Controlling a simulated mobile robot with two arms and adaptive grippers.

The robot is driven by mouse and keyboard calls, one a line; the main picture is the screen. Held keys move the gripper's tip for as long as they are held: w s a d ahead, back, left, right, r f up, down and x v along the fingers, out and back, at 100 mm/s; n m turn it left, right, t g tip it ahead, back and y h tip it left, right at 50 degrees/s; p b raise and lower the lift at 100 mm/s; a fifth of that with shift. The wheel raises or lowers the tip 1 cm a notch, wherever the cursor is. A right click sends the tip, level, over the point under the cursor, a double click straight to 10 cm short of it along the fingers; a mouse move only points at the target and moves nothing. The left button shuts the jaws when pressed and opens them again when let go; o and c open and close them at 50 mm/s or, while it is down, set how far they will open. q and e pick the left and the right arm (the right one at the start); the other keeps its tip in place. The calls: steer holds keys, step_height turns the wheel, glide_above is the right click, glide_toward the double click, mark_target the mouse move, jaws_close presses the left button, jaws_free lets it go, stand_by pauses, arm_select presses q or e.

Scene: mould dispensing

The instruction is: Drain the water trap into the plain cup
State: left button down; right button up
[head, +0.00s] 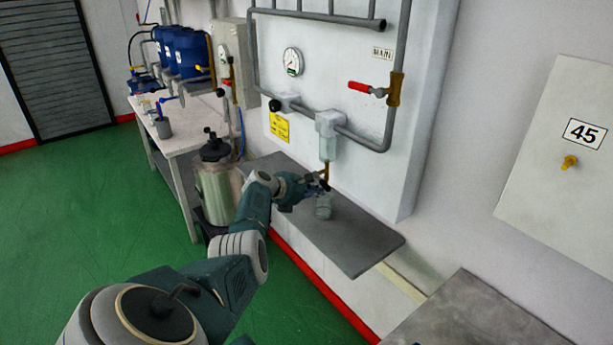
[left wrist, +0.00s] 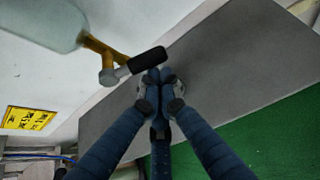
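The water trap (head: 328,147) hangs from the grey pipe on the white panel, with a clear bowl and a brass drain below. In the left wrist view its bowl (left wrist: 45,20) is at upper left, with the brass drain valve (left wrist: 107,62) and its black handle (left wrist: 147,61). A clear cup (head: 323,208) with no visible marking stands on the grey shelf below the drain. My left gripper (head: 320,184) is beside the drain. In the left wrist view its fingertips (left wrist: 160,76) are together, close against the black handle; contact is unclear. My right gripper is not in view.
The grey shelf (head: 360,238) has free room right of the cup. A red-handled valve (head: 367,88) and a gauge (head: 293,61) are on the panel above. A metal canister (head: 216,185) stands left of the shelf, beside a white table (head: 185,138) with a grey cup (head: 163,129).

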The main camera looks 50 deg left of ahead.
arm_select(q)
steer(key=shift+w+r+n+h+b, duration=0.1)
steer(key=shift+r+n+h+b, duration=0.2)
steer(key=shift+r+n+h, duration=0.35)
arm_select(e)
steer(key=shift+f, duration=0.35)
arm_select(q)
steer(key=shift+d+r, duration=0.1)
steer(key=shift+r, duration=0.2)
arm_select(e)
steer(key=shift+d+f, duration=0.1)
